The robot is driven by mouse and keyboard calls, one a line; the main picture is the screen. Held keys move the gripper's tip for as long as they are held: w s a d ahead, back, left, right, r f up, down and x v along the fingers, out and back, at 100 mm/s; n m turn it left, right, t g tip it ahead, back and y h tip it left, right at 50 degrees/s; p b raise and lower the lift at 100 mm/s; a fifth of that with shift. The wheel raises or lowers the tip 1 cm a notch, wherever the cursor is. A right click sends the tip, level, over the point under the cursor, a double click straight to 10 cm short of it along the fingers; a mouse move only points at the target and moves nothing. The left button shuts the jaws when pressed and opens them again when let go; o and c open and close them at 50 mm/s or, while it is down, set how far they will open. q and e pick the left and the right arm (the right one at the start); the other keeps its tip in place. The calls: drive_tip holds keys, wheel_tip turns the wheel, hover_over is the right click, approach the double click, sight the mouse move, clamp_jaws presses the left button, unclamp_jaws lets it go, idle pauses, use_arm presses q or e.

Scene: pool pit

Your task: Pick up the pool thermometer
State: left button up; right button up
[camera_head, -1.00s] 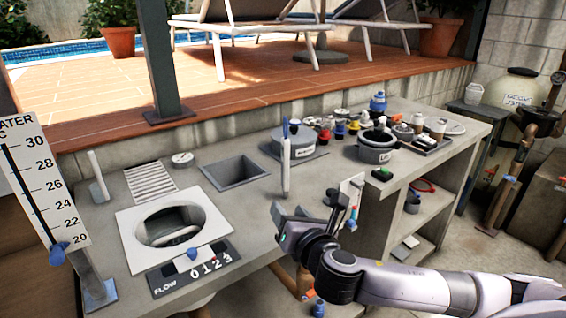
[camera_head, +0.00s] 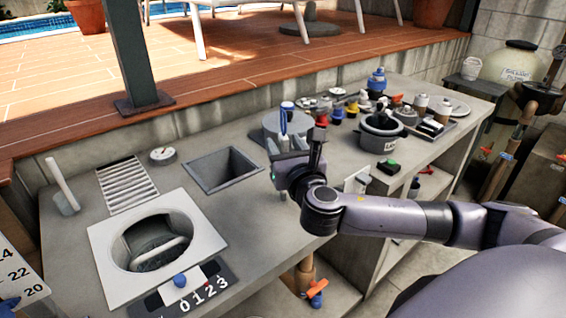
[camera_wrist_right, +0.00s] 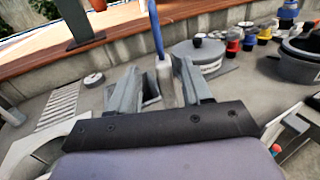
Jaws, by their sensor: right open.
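The pool thermometer, a slim upright stick with a blue upper rod (camera_head: 283,124) and a pale lower body, stands on the grey counter (camera_head: 75,235). In the head view its lower part is hidden by my right gripper (camera_head: 296,147). In the right wrist view the blue rod (camera_wrist_right: 157,32) rises just beyond the gap between my right gripper's fingertips (camera_wrist_right: 158,72). The fingers are spread apart, with nothing visibly clamped. I cannot tell whether the pale body is between the tips or slightly past them. My left gripper is not in view.
A round grey lidded tub (camera_head: 270,130) stands close behind the thermometer. A square opening (camera_head: 222,170) lies to the left, with a white-framed skimmer (camera_head: 105,260) nearer. Several bottles and a dark pot (camera_head: 381,135) crowd the right. A temperature board (camera_head: 15,275) stands front left.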

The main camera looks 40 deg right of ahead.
sight(281, 136)
drive_tip(key=shift+p+x, duration=0.3)
drive_tip(key=shift+x, duration=1.95)
drive_tip(key=shift+s+d+f, duration=0.1)
drive_tip(key=shift+d, duration=0.1)
drive_tip(key=shift+c, duration=0.3)
clamp_jaws()
wheel_tip(281, 136, up, 20)
drive_tip(key=p, duration=0.1)
